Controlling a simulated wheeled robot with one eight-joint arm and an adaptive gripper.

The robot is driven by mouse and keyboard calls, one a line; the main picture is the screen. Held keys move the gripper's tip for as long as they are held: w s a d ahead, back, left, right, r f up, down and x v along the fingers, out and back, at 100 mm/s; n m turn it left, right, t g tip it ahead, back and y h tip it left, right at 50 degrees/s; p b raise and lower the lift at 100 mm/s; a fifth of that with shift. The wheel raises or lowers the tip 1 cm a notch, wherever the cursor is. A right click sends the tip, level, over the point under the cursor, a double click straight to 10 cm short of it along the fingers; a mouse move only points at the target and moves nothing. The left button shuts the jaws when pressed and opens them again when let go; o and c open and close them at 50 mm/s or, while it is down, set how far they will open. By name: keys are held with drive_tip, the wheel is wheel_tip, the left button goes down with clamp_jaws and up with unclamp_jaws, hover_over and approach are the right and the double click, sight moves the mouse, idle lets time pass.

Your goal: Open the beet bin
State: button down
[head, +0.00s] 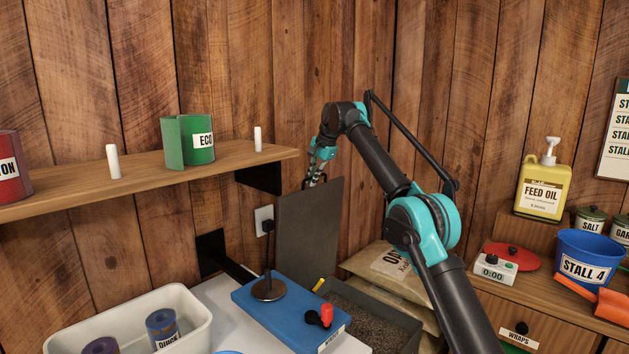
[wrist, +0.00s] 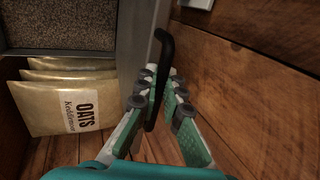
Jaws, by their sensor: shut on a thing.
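A grey bin (head: 402,322) stands low in the middle of the head view, with brown grainy feed inside. Its grey lid (head: 308,232) stands up, nearly upright, at the bin's back left. No beet label shows on it. In the wrist view the lid (wrist: 134,35) is seen near edge-on, beside the feed-filled bin. A black bar handle (wrist: 164,50) is on the lid. My gripper (head: 315,181) is at the lid's top edge. In the wrist view my gripper (wrist: 161,85) has its green fingers closed around the handle.
Oats sacks (head: 388,268) stand right of the bin. A blue board (head: 262,304) with a black post and a red-topped item lies left of it. A wooden shelf (head: 130,180) ends near the lid. The plank wall is close behind my gripper.

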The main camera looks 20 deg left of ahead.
drive_tip(key=c, duration=1.6)
unclamp_jaws()
drive_tip(key=shift+s+d+r, duration=0.15)
drive_tip(key=shift+s+d, duration=0.55)
drive_tip(key=shift+d, duration=1.25)
drive_tip(key=shift+s+d+r, duration=0.2)
drive_tip(key=shift+s+d, duration=0.5)
drive_tip(key=shift+d, duration=1.3)
drive_tip(key=shift+s+d+r, duration=0.15)
drive_tip(key=shift+s+d, duration=0.55)
drive_tip(key=shift+d, duration=1.25)
drive_tip(key=shift+d, duration=0.1)
